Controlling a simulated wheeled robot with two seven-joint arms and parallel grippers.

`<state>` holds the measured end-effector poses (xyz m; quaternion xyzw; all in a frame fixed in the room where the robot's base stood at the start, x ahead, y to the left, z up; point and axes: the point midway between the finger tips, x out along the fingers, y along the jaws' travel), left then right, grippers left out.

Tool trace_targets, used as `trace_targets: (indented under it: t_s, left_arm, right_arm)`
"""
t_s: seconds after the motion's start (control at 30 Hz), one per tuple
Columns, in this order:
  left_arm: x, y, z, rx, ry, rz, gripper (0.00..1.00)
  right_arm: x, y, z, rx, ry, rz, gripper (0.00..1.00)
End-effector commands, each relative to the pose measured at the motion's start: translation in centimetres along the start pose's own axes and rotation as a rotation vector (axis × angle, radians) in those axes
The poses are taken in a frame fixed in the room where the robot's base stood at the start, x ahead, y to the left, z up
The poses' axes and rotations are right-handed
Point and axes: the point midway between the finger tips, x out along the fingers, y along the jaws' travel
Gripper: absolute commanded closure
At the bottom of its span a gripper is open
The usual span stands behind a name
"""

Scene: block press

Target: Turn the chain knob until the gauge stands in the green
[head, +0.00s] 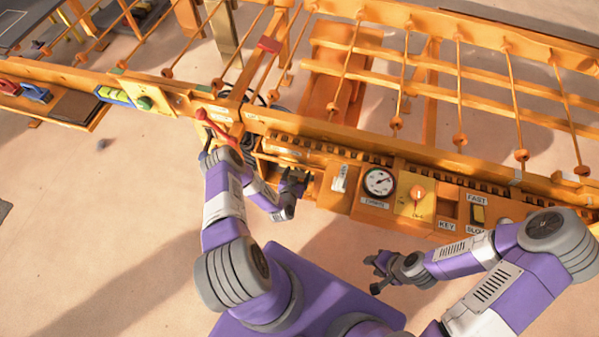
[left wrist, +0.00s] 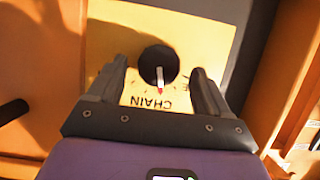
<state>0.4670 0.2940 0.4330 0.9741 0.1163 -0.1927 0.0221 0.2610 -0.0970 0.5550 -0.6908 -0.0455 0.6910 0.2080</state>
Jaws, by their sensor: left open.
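The chain knob (left wrist: 158,66) is a black round knob with a white pointer line, red at its tip, on a yellow plate (left wrist: 205,40) marked CHAIN in the left wrist view. The pointer points toward the bottom of that picture. My left gripper (left wrist: 160,92) is open, with a dark finger on each side of the knob and gaps between. In the head view my left gripper (head: 296,180) is at the panel, left of the gauge, and hides the knob. The gauge (head: 379,182) is a round white dial; its needle and green zone are too small to read. My right gripper (head: 377,275) is open and empty.
A red lever (head: 213,128) stands near my left arm. Orange rails with rods run behind the panel. The floor in front is clear.

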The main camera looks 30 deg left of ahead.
Motion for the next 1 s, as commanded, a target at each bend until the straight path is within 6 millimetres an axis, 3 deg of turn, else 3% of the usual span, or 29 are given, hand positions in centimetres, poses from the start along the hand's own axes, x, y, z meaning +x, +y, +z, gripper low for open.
trace_targets:
  t_s: [0.2, 0.5, 0.87, 1.0]
  left_arm:
    - [2.2, 0.1, 0.1, 0.0, 0.0, 0.001, 0.21]
    - [2.4, 0.1, 0.0, -0.001, -0.002, 0.002, 0.21]
    - [2.3, 0.1, 0.0, -0.001, -0.002, 0.002, 0.76]
    - [2.3, 0.1, 0.0, 0.004, -0.002, 0.0, 0.76]
  right_arm:
    - [1.0, 0.4, -0.1, 0.0, 0.0, 0.0, 0.61]
    - [1.0, 0.4, -0.1, 0.0, 0.0, 0.0, 0.61]
    - [1.0, 0.4, -0.1, 0.0, 0.0, 0.0, 0.61]
    - [0.9, 0.3, -0.1, 0.0, 0.0, 0.0, 0.61]
